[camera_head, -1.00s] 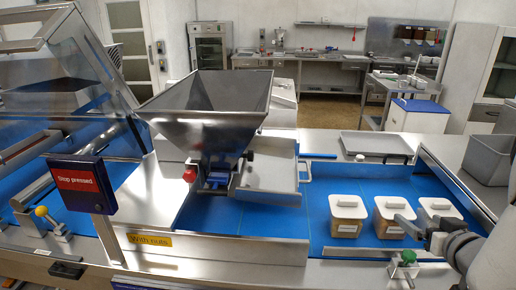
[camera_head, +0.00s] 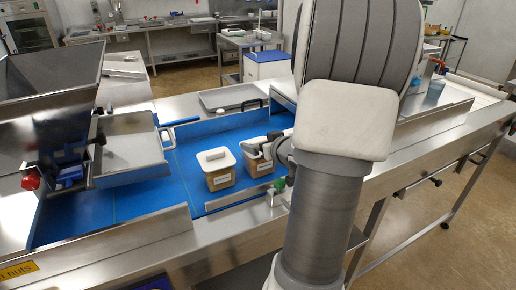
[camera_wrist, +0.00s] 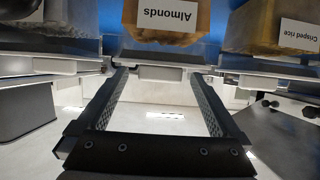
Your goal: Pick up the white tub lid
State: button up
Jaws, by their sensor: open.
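The tub labelled Almonds (camera_wrist: 168,18) shows upside down in the wrist view, with its pale lid (camera_wrist: 160,57) at its edge and a raised handle (camera_wrist: 165,73) on the lid. My gripper (camera_wrist: 160,88) is open, with one finger on each side of that handle; I cannot tell whether they touch. In the head view my gripper (camera_head: 264,148) is at the white lid (camera_head: 250,147) of the tub beside the leftmost one, and partly hides it. The leftmost tub has a white lid (camera_head: 213,158) with a raised handle. The lids are on the tubs.
A Crisped rice tub (camera_wrist: 262,25) stands close beside the Almonds tub. The tubs stand on a blue belt (camera_head: 150,195) with a metal front rail (camera_head: 240,200) and green-knobbed clamp (camera_head: 279,184). A grey tray (camera_head: 230,96) lies behind. The steel hopper (camera_head: 45,90) is left.

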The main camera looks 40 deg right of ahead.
jog(key=shift+c, duration=0.3)
jog(key=c, duration=1.3)
jog(key=shift+c, duration=0.2)
jog(key=shift+r, duration=0.15)
notch_tip(320, 180, up, 5)
jog(key=shift+f+p, duration=0.15)
jog(key=shift+p, duration=0.7)
jog(key=s+d+r+p, duration=0.3)
jog(key=s+d+r, duration=0.3)
jog(key=d, duration=0.4)
jog(key=shift+s, duration=0.25)
jog(key=shift+s+a, duration=0.15)
